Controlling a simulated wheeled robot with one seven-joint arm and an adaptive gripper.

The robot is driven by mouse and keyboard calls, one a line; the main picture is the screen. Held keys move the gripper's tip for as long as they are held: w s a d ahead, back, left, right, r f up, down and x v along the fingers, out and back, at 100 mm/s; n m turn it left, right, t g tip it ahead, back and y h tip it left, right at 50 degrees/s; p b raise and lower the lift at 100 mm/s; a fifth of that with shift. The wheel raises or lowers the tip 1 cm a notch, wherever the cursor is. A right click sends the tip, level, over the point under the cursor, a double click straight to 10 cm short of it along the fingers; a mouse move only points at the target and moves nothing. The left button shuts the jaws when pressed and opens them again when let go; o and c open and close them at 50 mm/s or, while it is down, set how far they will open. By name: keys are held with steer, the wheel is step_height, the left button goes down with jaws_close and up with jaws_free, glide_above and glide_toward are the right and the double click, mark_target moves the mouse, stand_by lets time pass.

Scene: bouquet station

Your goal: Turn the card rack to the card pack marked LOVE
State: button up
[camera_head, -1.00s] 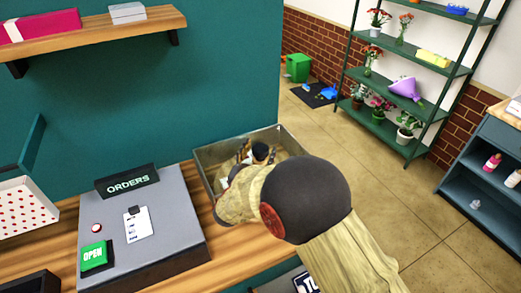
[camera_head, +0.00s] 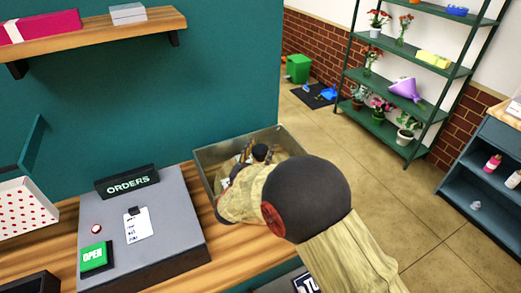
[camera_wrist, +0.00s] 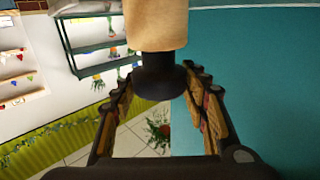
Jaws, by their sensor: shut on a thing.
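In the wrist view the knob (camera_wrist: 158,80) is a dark round piece joined to a plain tan body (camera_wrist: 158,25), with a finger on each side. I take this as part of the card rack, but most of it is hidden. My gripper is shut on the knob. No card pack and no LOVE mark can be read in either view.
The box wall (camera_head: 217,154) rises around my gripper. The grey order stand (camera_head: 165,225) with its ORDERS sign (camera_head: 127,182) is to the left. A teal wall (camera_head: 225,70) stands close behind. A green plant shelf (camera_head: 400,90) is farther off, beyond open floor.

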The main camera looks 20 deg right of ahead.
steer(key=c, duration=0.6)
jaws_close()
steer(key=shift+d+n+t+y+b, duration=0.1)
steer(key=shift+n+t+y+b, duration=0.45)
steer(key=shift+y, duration=0.25)
steer(key=shift+f+n+t+y+b, duration=0.1)
steer(key=shift+n+t+y+b, duration=0.45)
steer(key=shift+n+y, duration=0.65)
steer(key=shift+n+t+y+b, duration=0.15)
steer(key=shift+n+y+b, duration=1.1)
steer(key=shift+y, duration=0.9)
steer(key=shift+n+t+y+b, duration=0.15)
steer(key=shift+n+y+b, duration=1.05)
steer(key=shift+y, duration=0.95)
steer(key=shift+n+g+y, duration=0.7)
steer(key=shift+n+y, duration=0.9)
steer(key=shift+y, duration=0.8)
steer(key=shift+r+n+g+y+p, duration=0.15)
steer(key=shift+n+g+y+p, duration=1)
steer(key=shift+y, duration=0.45)
steer(key=shift+r+n+g+y+p, duration=0.1)
steer(key=shift+n+g+y+p, duration=0.85)
steer(key=shift+n+g+y, duration=0.8)
steer(key=shift+n+y, duration=0.1)
steer(key=shift+y, duration=0.15)
